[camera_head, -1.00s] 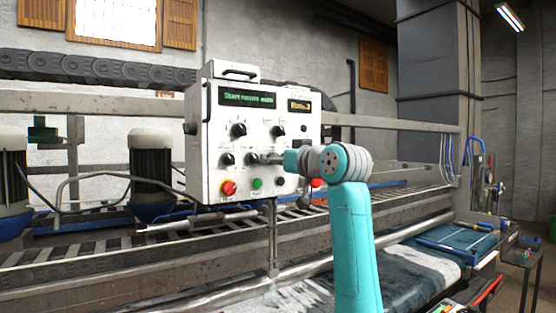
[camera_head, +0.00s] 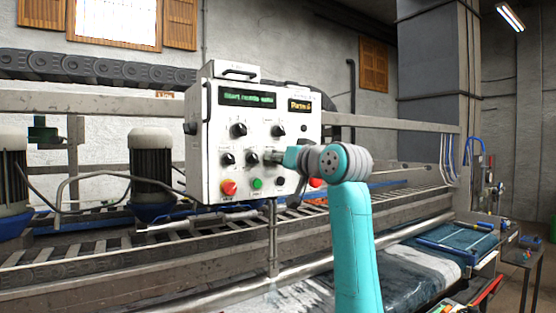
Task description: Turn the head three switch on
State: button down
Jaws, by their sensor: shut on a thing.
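A white control box (camera_head: 215,125) holds several black rotary switches. Two sit in the upper row (camera_head: 239,130). In the middle row, a left switch (camera_head: 228,159) and a second switch (camera_head: 251,158) show clear of the gripper. My gripper (camera_head: 271,158) reaches in from the right, to the right of the second switch, and is shut on a switch in that row.
Below the switches are a red button (camera_head: 229,188), a green button (camera_head: 257,183) and a black knob (camera_head: 280,181). A green-text display (camera_head: 247,97) and a yellow-text display (camera_head: 299,105) sit above. A conveyor frame (camera_head: 150,278) and motors (camera_head: 153,165) surround the box.

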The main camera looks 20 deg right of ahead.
jog(key=m, duration=1.2)
jog(key=shift+m, duration=0.3)
dwell(0.4)
jog(key=c, duration=0.9)
grip_release()
jog(key=v, duration=1.2)
jog(key=shift+r, duration=0.1)
